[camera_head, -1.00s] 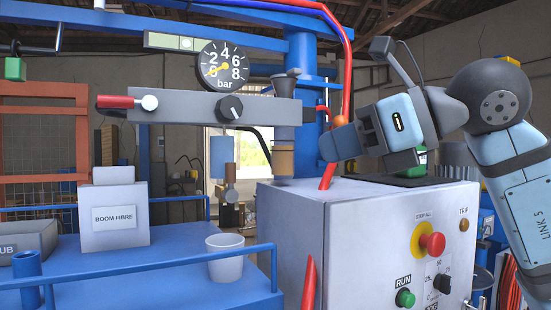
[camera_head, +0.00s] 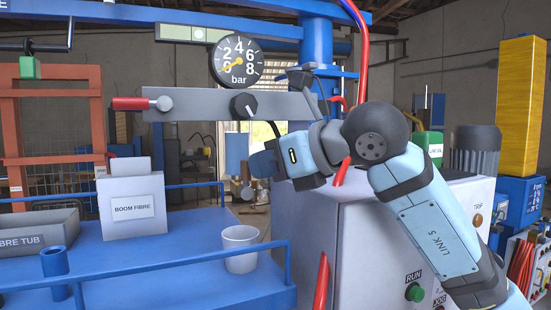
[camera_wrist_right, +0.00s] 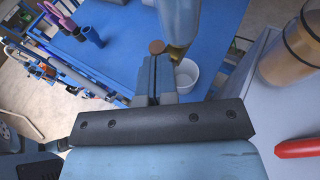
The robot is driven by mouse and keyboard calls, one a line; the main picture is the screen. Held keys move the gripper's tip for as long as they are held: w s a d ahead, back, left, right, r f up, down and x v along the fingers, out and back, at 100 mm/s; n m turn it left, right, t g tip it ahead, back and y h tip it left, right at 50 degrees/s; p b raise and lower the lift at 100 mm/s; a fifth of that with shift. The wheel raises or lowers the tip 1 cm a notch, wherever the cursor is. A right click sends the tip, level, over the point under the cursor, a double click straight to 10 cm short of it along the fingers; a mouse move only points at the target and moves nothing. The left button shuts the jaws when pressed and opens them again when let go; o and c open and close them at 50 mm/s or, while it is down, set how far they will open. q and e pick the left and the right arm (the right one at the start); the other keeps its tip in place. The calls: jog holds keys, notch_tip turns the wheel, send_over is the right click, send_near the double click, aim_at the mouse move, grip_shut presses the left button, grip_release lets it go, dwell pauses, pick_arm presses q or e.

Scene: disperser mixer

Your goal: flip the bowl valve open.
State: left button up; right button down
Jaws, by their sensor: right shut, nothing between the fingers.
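The blue bowl (camera_head: 237,152) hangs under the grey gauge bar (camera_head: 190,103). A small metal valve fitting (camera_head: 247,191) shows below it, partly hidden by my right gripper. In the right wrist view the pale bowl (camera_wrist_right: 180,18) ends in a brass part (camera_wrist_right: 177,52) with a round brown knob (camera_wrist_right: 157,46) beside it. My right gripper (camera_head: 257,165) is shut and empty, its fingers pointing left at the bowl's lower end. In the wrist view its fingertips (camera_wrist_right: 153,62) are just below the knob; I cannot tell if they touch. My left gripper is not in view.
A white cup (camera_head: 240,248) stands on the blue table (camera_head: 185,265) below. A BOOM FIBRE box (camera_head: 132,206) is to the left. The grey control cabinet (camera_head: 340,235) stands to the right, under my arm. A pressure gauge (camera_head: 237,61) sits above the bar.

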pick_arm(q)
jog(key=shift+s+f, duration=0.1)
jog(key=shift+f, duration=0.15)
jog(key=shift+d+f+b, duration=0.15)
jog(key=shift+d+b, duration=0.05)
jog(key=shift+b, duration=0.2)
pick_arm(e)
jog(key=shift+s+a+r+n+h, duration=0.15)
jog(key=shift+a+n+h, duration=0.1)
jog(key=shift+n+h, duration=0.2)
